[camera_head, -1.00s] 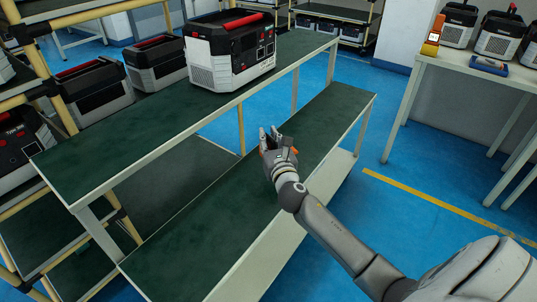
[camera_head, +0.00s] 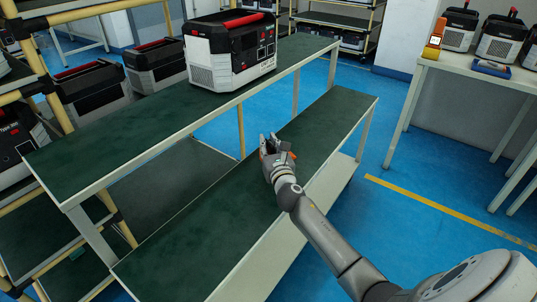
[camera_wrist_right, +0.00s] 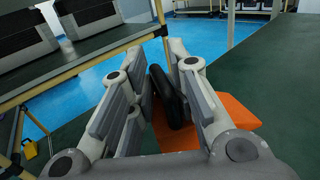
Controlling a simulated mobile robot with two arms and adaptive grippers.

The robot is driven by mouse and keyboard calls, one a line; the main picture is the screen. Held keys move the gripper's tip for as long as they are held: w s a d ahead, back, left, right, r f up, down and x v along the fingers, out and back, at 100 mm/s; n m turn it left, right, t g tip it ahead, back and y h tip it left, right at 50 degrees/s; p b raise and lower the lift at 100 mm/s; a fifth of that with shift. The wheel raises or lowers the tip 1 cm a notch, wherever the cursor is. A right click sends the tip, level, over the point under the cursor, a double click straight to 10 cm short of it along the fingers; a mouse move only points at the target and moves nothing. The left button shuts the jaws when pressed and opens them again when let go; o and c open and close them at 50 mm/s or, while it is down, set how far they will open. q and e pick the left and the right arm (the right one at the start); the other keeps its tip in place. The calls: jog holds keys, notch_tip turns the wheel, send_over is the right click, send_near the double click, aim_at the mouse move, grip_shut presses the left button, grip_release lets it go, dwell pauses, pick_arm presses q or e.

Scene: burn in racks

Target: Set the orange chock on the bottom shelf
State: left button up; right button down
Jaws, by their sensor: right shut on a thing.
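The orange chock (camera_wrist_right: 235,112) shows in the right wrist view as an orange block with a black upright grip (camera_wrist_right: 168,98). My right gripper (camera_wrist_right: 150,100) is shut on it, with fingers on both sides of the grip. In the head view my right gripper (camera_head: 274,146) is over the lower green shelf (camera_head: 200,238) of the bench; only a sliver of orange shows there. I cannot tell whether the chock touches the shelf. My left gripper is not in view.
A white and black power unit with a red handle (camera_head: 231,50) stands on the upper green shelf (camera_head: 110,150). Racks with black units (camera_head: 155,64) stand at left. A white table (camera_head: 470,68) with several units is at right. The visible lower shelf is otherwise bare.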

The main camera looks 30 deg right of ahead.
aim_at(269, 152)
notch_tip(269, 152, down, 3)
jog(key=shift+w+d+r+b, duration=0.1)
jog(key=shift+w+b, duration=0.05)
jog(key=shift+b, duration=0.85)
jog(key=shift+f, duration=0.3)
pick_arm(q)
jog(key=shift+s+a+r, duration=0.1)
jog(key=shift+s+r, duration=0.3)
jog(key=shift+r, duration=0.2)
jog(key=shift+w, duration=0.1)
pick_arm(e)
jog(key=shift+f, duration=0.1)
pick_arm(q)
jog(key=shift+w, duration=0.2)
pick_arm(e)
jog(key=c, duration=1.2)
grip_release()
jog(key=shift+c, duration=0.2)
